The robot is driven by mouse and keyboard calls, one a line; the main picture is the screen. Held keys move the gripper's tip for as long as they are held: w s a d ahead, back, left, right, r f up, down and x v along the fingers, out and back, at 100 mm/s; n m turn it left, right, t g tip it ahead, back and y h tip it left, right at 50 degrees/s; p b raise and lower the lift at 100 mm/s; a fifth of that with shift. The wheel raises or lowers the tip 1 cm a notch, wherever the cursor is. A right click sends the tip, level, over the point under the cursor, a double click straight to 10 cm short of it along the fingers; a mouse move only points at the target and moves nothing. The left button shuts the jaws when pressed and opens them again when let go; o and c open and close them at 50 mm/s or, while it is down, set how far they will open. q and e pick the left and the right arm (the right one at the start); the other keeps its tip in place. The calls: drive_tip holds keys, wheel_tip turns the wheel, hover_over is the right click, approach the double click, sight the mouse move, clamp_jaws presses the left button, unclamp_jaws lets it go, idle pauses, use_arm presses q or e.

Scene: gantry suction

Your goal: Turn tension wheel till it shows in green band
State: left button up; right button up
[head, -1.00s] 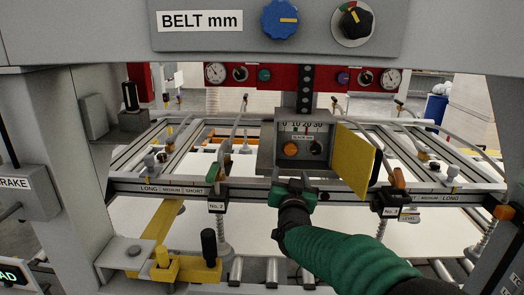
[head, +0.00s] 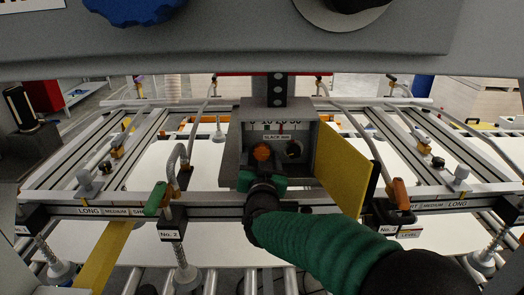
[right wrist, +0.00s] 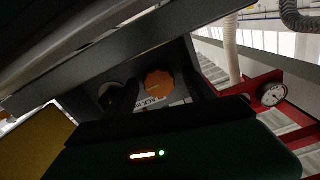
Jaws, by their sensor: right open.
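A grey box (head: 230,150) with its yellow door (head: 343,170) open stands mid-picture. Inside, a small orange wheel (head: 261,152) is at the left and a dark round knob (head: 294,149) at the right. A SLACK mm scale (head: 280,126) is above them; its band and pointer are too small to read surely. My right gripper (head: 262,183) is open, just below and in front of the orange wheel. My left gripper is out of view.
A grey panel with a blue knob (head: 135,8) overhangs the top. A gauge (right wrist: 273,94) stands right in the wrist view.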

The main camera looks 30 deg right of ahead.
drive_tip(key=shift+s+d+r, duration=0.1)
drive_tip(key=shift+s+d, duration=0.05)
drive_tip(key=shift+s, duration=0.1)
drive_tip(key=shift+w+a, duration=0.2)
drive_tip(key=shift+a, duration=0.05)
drive_tip(key=c, duration=0.7)
drive_tip(key=shift+d, duration=0.15)
drive_tip(key=c, duration=0.7)
drive_tip(key=shift+o, duration=0.2)
drive_tip(key=shift+f+m+b, duration=0.25)
drive_tip(key=shift+m+b, duration=1.45)
drive_tip(key=shift+b, duration=0.15)
drive_tip(key=m+b, duration=0.4)
drive_tip(key=shift+m, duration=0.3)
drive_tip(key=m+b, duration=0.3)
drive_tip(key=m, duration=0.1)
drive_tip(key=shift+m+b, duration=1.1)
drive_tip(key=shift+m, duration=0.8)
drive_tip(key=shift+f, duration=0.1)
